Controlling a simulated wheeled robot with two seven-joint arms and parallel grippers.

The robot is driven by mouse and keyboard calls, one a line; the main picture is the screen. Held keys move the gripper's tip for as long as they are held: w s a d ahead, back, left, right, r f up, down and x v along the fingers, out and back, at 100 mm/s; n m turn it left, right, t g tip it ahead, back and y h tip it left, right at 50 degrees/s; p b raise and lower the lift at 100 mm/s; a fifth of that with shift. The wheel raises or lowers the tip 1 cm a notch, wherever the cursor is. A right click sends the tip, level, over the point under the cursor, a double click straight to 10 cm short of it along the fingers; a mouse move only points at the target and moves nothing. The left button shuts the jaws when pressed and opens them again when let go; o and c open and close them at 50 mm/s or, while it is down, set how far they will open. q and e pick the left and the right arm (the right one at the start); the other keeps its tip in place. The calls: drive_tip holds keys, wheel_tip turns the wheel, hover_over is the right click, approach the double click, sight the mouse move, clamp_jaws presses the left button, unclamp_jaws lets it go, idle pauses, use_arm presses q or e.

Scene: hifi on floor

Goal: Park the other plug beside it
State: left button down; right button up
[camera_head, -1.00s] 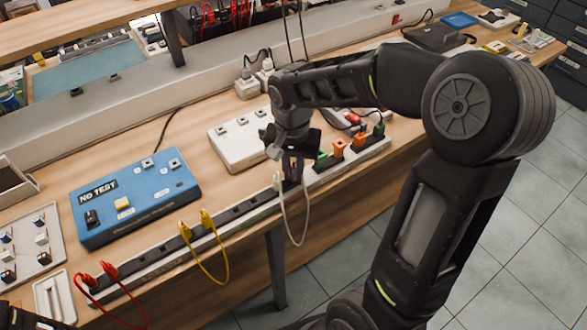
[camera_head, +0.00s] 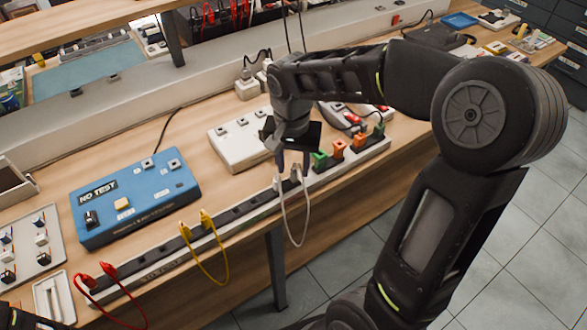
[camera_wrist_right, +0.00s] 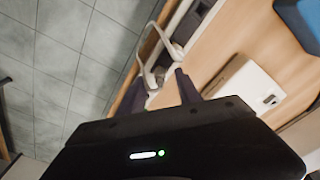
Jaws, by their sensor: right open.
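A white cable (camera_head: 306,213) hangs in a loop from the front of the long power strip (camera_head: 221,220). Its two white plugs, the left plug (camera_head: 278,184) and the right plug (camera_head: 297,174), stand close side by side at the strip. My right gripper (camera_head: 291,158) is open just above the right plug, its fingers pointing down. In the right wrist view, the plugs (camera_wrist_right: 156,76) show near the tips of the open fingers (camera_wrist_right: 160,84). Whether the right plug is fully seated I cannot tell. My left gripper is not clearly in view.
Red plugs (camera_head: 108,270) and yellow plugs (camera_head: 206,219) with cables sit farther left on the strip. Green (camera_head: 319,160) and orange (camera_head: 338,148) plugs stand close on the right. A blue box (camera_head: 135,201) and a white box (camera_head: 238,139) lie behind the strip.

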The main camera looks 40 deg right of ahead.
wheel_tip(320, 180, up, 6)
drive_tip(key=shift+s+a+f, duration=0.15)
drive_tip(key=shift+f, duration=0.1)
drive_tip(key=shift+r+p, duration=1.95)
drive_tip(key=shift+r, duration=0.55)
